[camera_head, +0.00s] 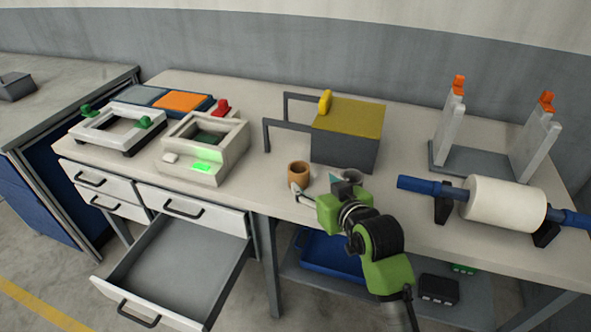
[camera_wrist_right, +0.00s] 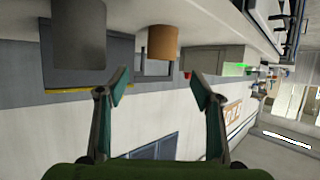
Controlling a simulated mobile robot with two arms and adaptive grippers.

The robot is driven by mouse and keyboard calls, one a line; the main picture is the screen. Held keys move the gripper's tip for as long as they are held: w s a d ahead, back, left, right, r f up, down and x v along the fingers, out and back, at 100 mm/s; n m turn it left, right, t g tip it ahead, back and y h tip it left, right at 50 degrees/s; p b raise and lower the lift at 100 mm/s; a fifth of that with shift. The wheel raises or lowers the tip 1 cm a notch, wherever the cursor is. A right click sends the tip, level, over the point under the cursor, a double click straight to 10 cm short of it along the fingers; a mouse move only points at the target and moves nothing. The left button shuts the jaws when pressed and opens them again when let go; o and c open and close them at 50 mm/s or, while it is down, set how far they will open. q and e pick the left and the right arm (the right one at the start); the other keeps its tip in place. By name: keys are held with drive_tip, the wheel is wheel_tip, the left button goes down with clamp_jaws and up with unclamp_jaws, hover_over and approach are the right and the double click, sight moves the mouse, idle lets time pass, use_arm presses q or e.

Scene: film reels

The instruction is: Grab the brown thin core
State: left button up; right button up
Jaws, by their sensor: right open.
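The brown thin core (camera_head: 299,171), a short upright hollow cylinder, stands near the front edge of the table. In the right wrist view, which is upside down, the brown core (camera_wrist_right: 163,43) is ahead of the fingers, between their lines. My right gripper (camera_head: 314,187) is just in front and to the right of the core in the head view. Its two fingers (camera_wrist_right: 160,88) are spread and nothing is between them. A wider grey core (camera_head: 349,175) stands to the right, partly hidden by my gripper; it also shows in the wrist view (camera_wrist_right: 78,36). My left gripper is out of view.
A grey box with a yellow top (camera_head: 347,117) stands behind the cores. A white roll on a blue shaft (camera_head: 504,204) lies to the right, near an upright stand (camera_head: 470,160). A light box-like device (camera_head: 207,147) is to the left. A drawer (camera_head: 180,265) is open below.

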sight(302, 174)
drive_tip(key=x, duration=0.4)
drive_tip(key=shift+w+a+f, duration=0.1)
drive_tip(key=shift+w+a, duration=0.1)
drive_tip(key=shift+x, duration=0.95)
drive_tip(key=shift+w+f, duration=0.1)
drive_tip(key=shift+w, duration=0.15)
drive_tip(key=shift+w+a+f, duration=0.1)
drive_tip(key=shift+w+a, duration=0.1)
drive_tip(key=shift+w, duration=0.1)
drive_tip(key=x, duration=0.3)
drive_tip(key=shift+a+f, duration=0.1)
drive_tip(key=shift+f, duration=0.05)
drive_tip(key=shift+w+a+f, duration=0.15)
drive_tip(key=shift+w+f, duration=0.05)
drive_tip(key=shift+w, duration=0.25)
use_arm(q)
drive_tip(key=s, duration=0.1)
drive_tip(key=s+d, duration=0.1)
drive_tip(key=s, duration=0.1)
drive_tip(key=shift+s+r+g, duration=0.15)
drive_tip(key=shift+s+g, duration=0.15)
use_arm(e)
drive_tip(key=shift+c, duration=0.2)
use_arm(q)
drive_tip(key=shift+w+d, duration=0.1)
use_arm(e)
drive_tip(key=c, duration=1.1)
